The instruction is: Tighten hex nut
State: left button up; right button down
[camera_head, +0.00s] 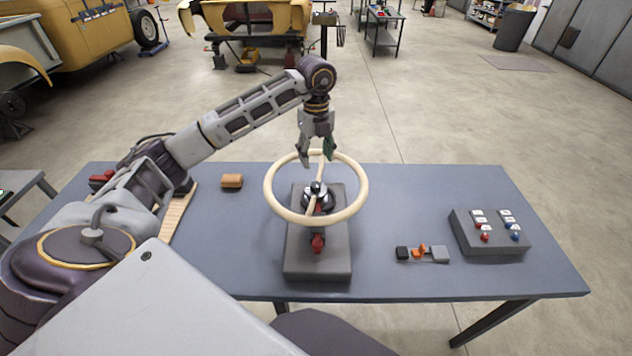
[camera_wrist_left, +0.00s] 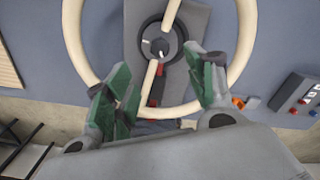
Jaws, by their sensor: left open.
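A cream steering wheel (camera_head: 357,207) is mounted on a grey stand (camera_head: 318,264) on the blue-grey table. Its dark hub (camera_head: 317,197) has a small dark, shiny piece at the centre; I cannot make out a hex shape there. My left gripper (camera_head: 317,156) points down over the far part of the wheel, beyond the hub, open and empty. In the left wrist view the wheel (camera_wrist_left: 247,35) and hub (camera_wrist_left: 160,42) show beyond the parted green-padded fingers (camera_wrist_left: 163,80). The right gripper is not in view.
A grey box with red and blue switches (camera_head: 490,232) stands at the table's right. A small black, orange and grey item (camera_head: 422,253) lies nearer the wheel. An orange-brown block (camera_head: 232,181) lies left of the wheel. The table (camera_head: 400,200) is bare between these.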

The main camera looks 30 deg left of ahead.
aim_at(316, 184)
pick_arm(q)
notch_tip(316, 184, down, 10)
jog(key=shift+r+p, duration=0.2)
jog(key=shift+p, duration=0.5)
jog(key=shift+f, duration=0.85)
jog(key=shift+c, duration=0.2)
jog(key=shift+c, duration=1.1)
jog(key=c, duration=0.8)
